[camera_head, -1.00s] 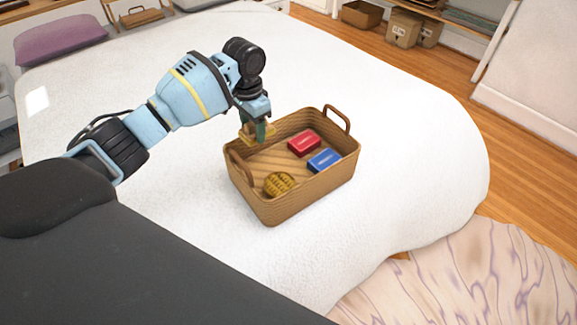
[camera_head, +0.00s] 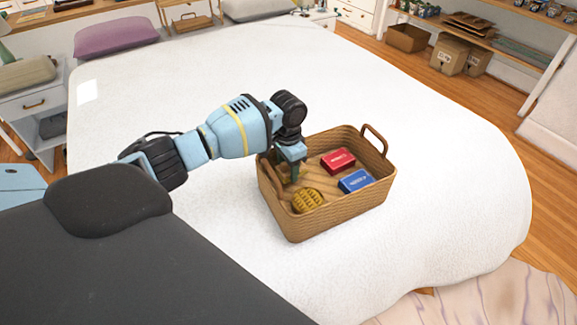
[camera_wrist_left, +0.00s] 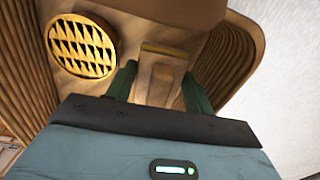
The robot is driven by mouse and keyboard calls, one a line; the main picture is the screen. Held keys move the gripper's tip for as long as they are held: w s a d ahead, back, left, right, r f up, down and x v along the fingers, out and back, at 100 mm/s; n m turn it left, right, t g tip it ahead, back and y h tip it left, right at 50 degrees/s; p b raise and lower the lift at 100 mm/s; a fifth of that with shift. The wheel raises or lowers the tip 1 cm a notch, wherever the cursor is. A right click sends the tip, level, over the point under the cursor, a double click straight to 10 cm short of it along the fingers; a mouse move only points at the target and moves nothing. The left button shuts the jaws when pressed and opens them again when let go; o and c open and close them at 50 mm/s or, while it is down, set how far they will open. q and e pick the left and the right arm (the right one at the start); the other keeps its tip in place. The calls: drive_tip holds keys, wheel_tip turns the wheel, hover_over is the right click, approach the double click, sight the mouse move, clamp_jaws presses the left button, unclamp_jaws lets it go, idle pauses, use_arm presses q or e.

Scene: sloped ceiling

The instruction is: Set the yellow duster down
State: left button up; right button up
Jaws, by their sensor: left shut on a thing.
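My left gripper (camera_head: 290,175) reaches down inside the wicker basket (camera_head: 340,220), near its left end. It is shut on the yellow duster, a tan-yellow piece (camera_wrist_left: 160,75) that shows between the green fingers in the left wrist view. In the head view the gripper mostly hides the duster. The duster is low in the basket; I cannot tell whether it touches the bottom. My right gripper is not in view.
The basket stands on a white bed (camera_head: 450,180). Inside it are a round patterned yellow thing (camera_head: 308,200), which also shows beside the gripper in the left wrist view (camera_wrist_left: 82,46), a red box (camera_head: 338,161) and a blue box (camera_head: 356,181). The basket's walls and handles surround the gripper.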

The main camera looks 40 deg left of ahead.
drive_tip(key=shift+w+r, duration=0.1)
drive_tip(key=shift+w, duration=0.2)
use_arm(q)
drive_tip(key=shift+f, duration=0.55)
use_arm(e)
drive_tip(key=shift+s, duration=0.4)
use_arm(q)
drive_tip(key=o, duration=0.7)
wheel_tip(320, 180, up, 12)
drive_tip(key=shift+f+p, duration=0.1)
drive_tip(key=shift+p, duration=0.6)
drive_tip(key=shift+r, duration=0.7)
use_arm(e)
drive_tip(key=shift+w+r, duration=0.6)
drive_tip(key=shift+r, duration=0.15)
